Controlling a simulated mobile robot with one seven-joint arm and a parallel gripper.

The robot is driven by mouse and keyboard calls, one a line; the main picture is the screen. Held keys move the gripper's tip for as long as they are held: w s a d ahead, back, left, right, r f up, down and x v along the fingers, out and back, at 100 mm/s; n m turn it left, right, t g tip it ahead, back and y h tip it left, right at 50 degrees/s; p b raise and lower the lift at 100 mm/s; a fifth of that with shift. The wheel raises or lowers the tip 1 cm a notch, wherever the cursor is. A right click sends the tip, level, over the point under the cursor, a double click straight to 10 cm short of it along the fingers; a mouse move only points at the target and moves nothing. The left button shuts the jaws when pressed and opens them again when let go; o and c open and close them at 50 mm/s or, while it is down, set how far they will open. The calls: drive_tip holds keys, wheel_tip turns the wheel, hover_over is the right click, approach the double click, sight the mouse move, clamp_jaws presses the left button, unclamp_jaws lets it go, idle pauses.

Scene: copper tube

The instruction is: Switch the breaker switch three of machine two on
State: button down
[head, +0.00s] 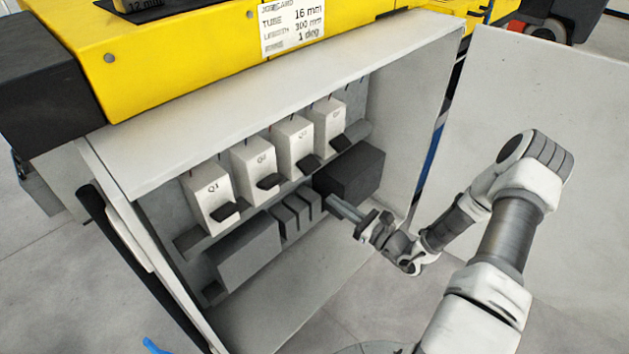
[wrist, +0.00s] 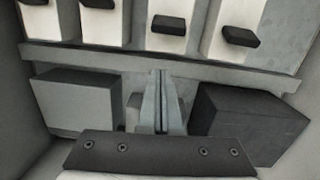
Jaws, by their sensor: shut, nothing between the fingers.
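A row of white breakers stands in the open grey cabinet, with labels starting at Q1 on the left. Breaker three (head: 295,145) is third from the left and has a black lever (head: 310,163) jutting from its lower front. It also shows in the wrist view (wrist: 170,45), with its lever (wrist: 168,24) above my fingers. My gripper (head: 330,198) is shut and empty, below and apart from that lever, in front of the lower blocks. Its fingertips (wrist: 160,74) point up toward the breaker row in the wrist view.
A grey block (head: 243,252) and a darker block (head: 352,174) sit below the breakers, with small slotted pieces (head: 292,213) between them. The cabinet's side walls and top (head: 270,95) enclose the space. The open door (head: 560,110) stands right, behind my arm.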

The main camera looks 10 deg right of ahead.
sight(309, 165)
drive_tip(key=shift+w+d+f+m, duration=0.1)
drive_tip(key=shift+d+f+m, duration=0.2)
drive_tip(key=shift+f+m, duration=0.25)
drive_tip(key=f+b+x, duration=0.1)
drive_tip(key=b+x, duration=0.2)
drive_tip(key=x, duration=0.7)
drive_tip(key=shift+s+d+r, duration=0.2)
drive_tip(key=shift+r, duration=0.6)
drive_tip(key=shift+s+d+r, duration=0.2)
drive_tip(key=shift+s+r, duration=0.05)
drive_tip(key=shift+r, duration=0.5)
drive_tip(key=shift+s+d+r, duration=0.2)
drive_tip(key=shift+r, duration=0.6)
drive_tip(key=shift+r+h+p, duration=0.15)
drive_tip(key=shift+h+p, duration=0.15)
drive_tip(key=shift+p, duration=0.05)
